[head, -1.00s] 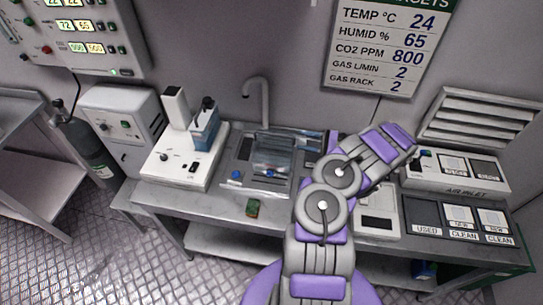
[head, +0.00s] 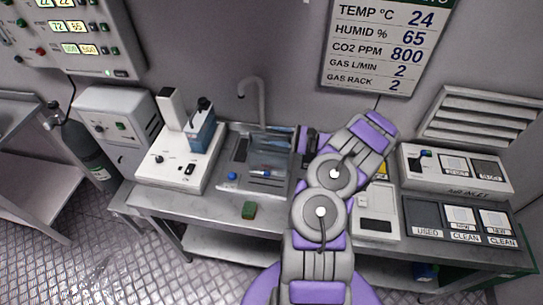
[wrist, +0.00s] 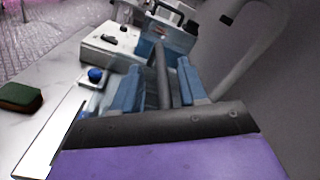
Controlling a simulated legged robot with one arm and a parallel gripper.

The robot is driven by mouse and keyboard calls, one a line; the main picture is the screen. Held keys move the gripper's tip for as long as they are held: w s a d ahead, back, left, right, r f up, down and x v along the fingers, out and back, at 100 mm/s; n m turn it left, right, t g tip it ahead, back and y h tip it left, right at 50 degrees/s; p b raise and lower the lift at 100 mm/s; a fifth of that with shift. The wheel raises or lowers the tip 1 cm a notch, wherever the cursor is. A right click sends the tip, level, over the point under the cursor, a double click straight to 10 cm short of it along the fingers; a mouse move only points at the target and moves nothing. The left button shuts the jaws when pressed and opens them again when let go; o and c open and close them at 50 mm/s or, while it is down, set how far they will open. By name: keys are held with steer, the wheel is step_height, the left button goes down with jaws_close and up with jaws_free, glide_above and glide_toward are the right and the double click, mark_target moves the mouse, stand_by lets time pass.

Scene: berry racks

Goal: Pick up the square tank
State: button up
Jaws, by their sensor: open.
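I cannot tell for sure which thing is the square tank. A clear, box-like vessel (head: 268,165) sits in the sink area in the head view. A blue box with a dark top (head: 202,132) stands on a white bench device; it also shows beyond my fingers in the wrist view (wrist: 168,42). My gripper (wrist: 160,80) is open, its two blue-grey fingers apart. A dark bar shows between them, and I cannot tell what it belongs to. In the head view the gripper is small and partly hidden by my arm, right of the clear vessel.
The white device (head: 170,165) stands left of the sink, with a curved faucet (head: 262,105) behind it. A green sponge (head: 249,210) lies on the bench's front edge. Labelled trays (head: 460,218) are at the right. The bench front near the sponge is mostly clear.

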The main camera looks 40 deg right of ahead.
steer(key=shift+d, duration=0.2)
steer(key=shift+a+r, duration=0.1)
steer(key=shift+a, duration=0.55)
steer(key=c, duration=0.6)
jaws_close()
steer(key=shift+s+d, duration=0.1)
steer(key=shift+d, duration=0.3)
